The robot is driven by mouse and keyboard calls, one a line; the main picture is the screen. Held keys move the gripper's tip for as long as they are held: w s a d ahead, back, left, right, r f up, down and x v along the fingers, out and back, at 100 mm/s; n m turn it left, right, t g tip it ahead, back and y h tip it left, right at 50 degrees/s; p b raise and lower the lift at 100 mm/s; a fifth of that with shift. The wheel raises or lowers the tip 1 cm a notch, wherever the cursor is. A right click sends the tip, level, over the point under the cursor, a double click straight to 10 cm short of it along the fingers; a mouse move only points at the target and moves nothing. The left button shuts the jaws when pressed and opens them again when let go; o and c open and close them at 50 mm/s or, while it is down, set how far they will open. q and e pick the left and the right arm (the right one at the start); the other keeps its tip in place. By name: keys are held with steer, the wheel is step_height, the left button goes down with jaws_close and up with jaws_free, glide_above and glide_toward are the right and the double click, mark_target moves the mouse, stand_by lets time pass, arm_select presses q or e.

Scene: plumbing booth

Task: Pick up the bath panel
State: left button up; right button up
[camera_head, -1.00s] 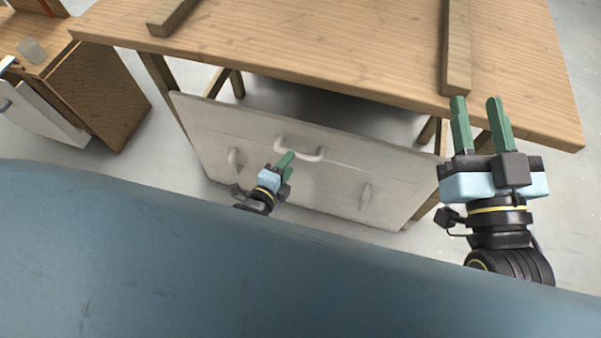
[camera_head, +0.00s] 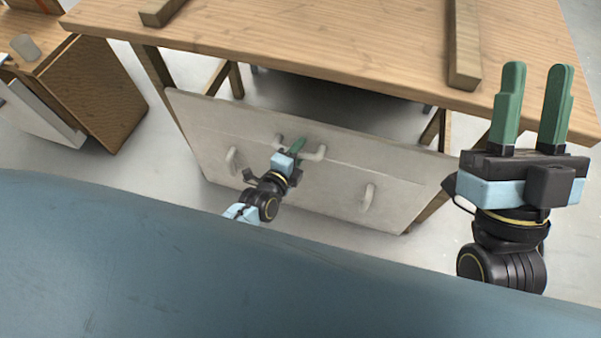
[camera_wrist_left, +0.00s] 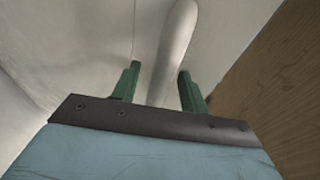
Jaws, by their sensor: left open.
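The bath panel (camera_head: 325,180) is a pale, flat board with handles, leaning upright against the front of the wooden workbench. My left gripper (camera_head: 297,147) is at the panel's top middle handle (camera_head: 318,154). My right gripper (camera_head: 533,105) is open and empty, raised to the right of the panel, in front of the bench.
The wooden workbench (camera_head: 330,45) stands behind the panel, with two timber bars (camera_head: 464,45) on top. A wooden cabinet (camera_head: 100,95) with a white panel (camera_head: 40,115) is at the left. Grey floor (camera_head: 180,170) is clear between them.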

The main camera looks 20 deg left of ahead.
arm_select(q)
jaws_close()
steer(key=shift+w+r, duration=0.1)
steer(key=shift+r, duration=0.15)
steer(key=shift+r, duration=0.15)
